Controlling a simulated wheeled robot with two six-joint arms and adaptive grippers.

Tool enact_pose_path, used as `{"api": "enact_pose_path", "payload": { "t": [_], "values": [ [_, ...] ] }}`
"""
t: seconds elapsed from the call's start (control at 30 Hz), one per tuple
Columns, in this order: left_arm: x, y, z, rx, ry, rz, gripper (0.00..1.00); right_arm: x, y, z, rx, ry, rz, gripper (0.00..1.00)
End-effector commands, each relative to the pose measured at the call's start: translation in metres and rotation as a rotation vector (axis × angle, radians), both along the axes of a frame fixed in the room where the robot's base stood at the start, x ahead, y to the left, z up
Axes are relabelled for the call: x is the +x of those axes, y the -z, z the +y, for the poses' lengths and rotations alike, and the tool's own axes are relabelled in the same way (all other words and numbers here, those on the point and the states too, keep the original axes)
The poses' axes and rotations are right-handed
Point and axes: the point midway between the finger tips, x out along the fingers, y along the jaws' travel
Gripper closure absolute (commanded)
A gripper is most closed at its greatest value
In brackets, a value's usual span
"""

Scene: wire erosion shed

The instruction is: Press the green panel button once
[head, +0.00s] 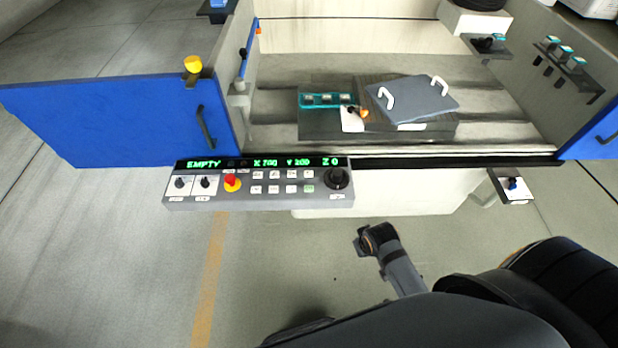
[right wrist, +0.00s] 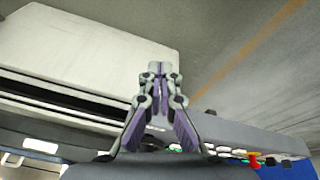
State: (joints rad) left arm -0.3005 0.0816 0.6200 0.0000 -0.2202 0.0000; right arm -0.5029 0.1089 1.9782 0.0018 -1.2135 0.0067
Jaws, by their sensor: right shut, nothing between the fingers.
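The grey control panel (head: 262,203) hangs at the front of the machine in the head view. Its green button (head: 308,188) is a small pale-green key in the lower row, left of the black knob. My right gripper (head: 362,241) is below and to the right of the panel, apart from it. In the right wrist view my right gripper (right wrist: 158,72) is shut and empty, with the panel (right wrist: 262,138) behind it at the lower right. The green button cannot be made out clearly there. My left gripper is not in view.
A red and yellow emergency stop (head: 232,183) and a black knob (head: 336,178) flank the keys. A blue door (head: 120,115) stands open at left. A grey plate with white handles (head: 415,100) lies in the machine bed. Floor in front is clear.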

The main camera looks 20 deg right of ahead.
Motion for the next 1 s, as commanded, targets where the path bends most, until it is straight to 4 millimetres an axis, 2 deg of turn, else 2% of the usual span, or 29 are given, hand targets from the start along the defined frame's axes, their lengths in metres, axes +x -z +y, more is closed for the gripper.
{"api": "enact_pose_path", "payload": {
  "t": [0.03, 0.1, 0.27, 0.33, 0.4, 0.57, 0.8, 0.9, 1.0],
  "values": [
    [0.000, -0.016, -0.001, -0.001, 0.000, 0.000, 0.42, 0.003, -0.034, 0.002, 0.004, 0.003, -0.012, 1.00],
    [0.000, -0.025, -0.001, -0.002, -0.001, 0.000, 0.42, 0.006, -0.065, 0.006, 0.012, 0.015, -0.025, 1.00],
    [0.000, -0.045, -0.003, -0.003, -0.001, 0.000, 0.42, 0.016, -0.126, 0.015, 0.061, 0.088, -0.067, 1.00],
    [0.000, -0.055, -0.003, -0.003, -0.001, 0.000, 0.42, 0.027, -0.149, 0.021, 0.116, 0.166, -0.096, 1.00],
    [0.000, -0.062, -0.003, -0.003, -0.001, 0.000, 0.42, 0.047, -0.160, 0.031, 0.212, 0.301, -0.131, 1.00],
    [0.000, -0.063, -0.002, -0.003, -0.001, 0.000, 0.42, 0.104, -0.146, 0.051, 0.478, 0.670, -0.175, 1.00],
    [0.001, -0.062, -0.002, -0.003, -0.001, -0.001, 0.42, 0.201, -0.121, 0.076, 0.951, 1.324, -0.133, 1.00],
    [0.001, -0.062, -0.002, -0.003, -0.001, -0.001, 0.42, 0.231, -0.117, 0.081, 1.107, 1.547, -0.086, 1.00],
    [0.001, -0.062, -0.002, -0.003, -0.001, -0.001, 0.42, 0.246, -0.116, 0.083, 1.193, 1.672, -0.053, 1.00]
  ]
}}
